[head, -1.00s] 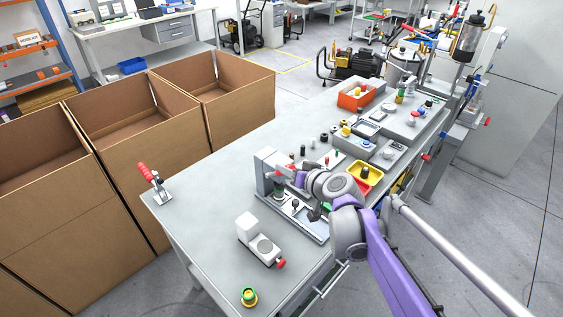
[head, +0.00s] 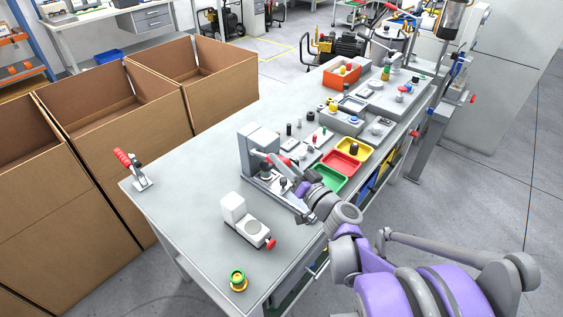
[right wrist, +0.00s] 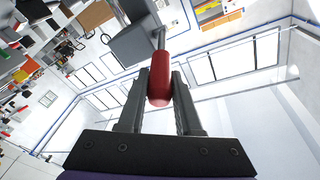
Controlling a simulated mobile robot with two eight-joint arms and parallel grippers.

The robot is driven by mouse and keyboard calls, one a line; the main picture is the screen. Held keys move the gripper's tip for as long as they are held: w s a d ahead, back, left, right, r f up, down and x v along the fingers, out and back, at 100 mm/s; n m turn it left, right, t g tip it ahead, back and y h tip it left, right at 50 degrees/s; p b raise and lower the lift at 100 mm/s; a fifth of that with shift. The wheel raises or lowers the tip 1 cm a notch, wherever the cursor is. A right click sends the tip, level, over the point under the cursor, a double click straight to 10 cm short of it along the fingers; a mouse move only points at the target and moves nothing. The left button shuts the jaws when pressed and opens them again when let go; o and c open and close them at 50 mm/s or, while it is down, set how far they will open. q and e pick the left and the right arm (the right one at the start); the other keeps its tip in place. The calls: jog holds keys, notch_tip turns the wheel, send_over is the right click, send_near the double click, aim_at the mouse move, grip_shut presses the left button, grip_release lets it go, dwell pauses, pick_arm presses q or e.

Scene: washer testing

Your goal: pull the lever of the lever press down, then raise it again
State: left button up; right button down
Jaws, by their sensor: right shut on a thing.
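The lever press (head: 259,138) is a grey upright block on a flat base near the front edge of the workbench. Its lever reaches out from the block toward the front and ends in a red handle (head: 279,160). My right gripper (head: 289,171) is at the end of the lever, reaching up to it from the front side. In the right wrist view its two dark fingers (right wrist: 158,88) are on either side of the red handle (right wrist: 158,90), shut on it. The lever's exact angle is hard to judge. My left gripper is not in view.
A white device with a red knob (head: 246,225) and a yellow-green button (head: 238,281) stand at the near end. A red-handled toggle clamp (head: 134,168) is at the left corner. Green (head: 330,178), red (head: 341,162) and yellow (head: 354,147) trays lie right of the press. Cardboard boxes (head: 112,135) stand left.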

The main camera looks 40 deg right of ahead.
jog(key=c, duration=0.6)
grip_release()
jog(key=shift+w, duration=0.1)
jog(key=s+a, duration=0.1)
jog(key=s, duration=0.9)
jog(key=shift+s+a+f, duration=0.25)
jog(key=shift+s+f, duration=0.15)
jog(key=shift+f, duration=0.05)
